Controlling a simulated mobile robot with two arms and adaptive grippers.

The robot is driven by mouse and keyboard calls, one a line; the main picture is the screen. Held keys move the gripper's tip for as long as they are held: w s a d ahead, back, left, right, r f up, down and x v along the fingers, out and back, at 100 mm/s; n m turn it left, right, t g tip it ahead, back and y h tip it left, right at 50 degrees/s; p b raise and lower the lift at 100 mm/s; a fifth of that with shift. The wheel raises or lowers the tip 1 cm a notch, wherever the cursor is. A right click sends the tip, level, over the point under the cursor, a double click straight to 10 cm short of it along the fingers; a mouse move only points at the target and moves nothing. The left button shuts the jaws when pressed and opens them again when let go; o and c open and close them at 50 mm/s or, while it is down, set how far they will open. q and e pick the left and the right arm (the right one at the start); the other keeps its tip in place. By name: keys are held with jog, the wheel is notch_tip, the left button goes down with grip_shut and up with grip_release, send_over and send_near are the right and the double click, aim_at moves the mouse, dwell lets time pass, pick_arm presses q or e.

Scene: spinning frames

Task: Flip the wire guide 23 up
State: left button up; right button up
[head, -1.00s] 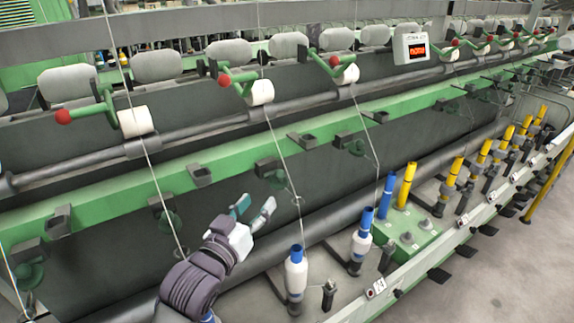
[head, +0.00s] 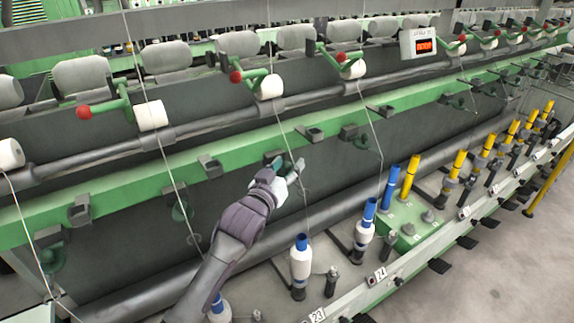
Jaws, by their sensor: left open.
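My left gripper (head: 287,167) is open, its two fingers spread at the green rail, pointing up and away. It is at the hanging wire guide (head: 303,186) whose thread runs down to a blue-topped white bobbin (head: 300,262). The gripper covers most of this guide, so I cannot tell whether they touch or how the guide is tilted. A label 23 (head: 318,316) is on the front rail below that bobbin. Neighbouring wire guides hang down under the green rail, one on the left (head: 179,209) and one on the right (head: 357,146). My right gripper is out of view.
The green rail (head: 240,148) with dark brackets runs across above the gripper. Taut threads pass beside my arm. Blue-topped and yellow spindles (head: 410,177) line the lower right. A label 24 (head: 379,274) is on the front rail. Grey floor is clear at right.

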pick_arm(q)
jog(key=shift+s, duration=0.1)
jog(key=c, duration=1)
grip_shut()
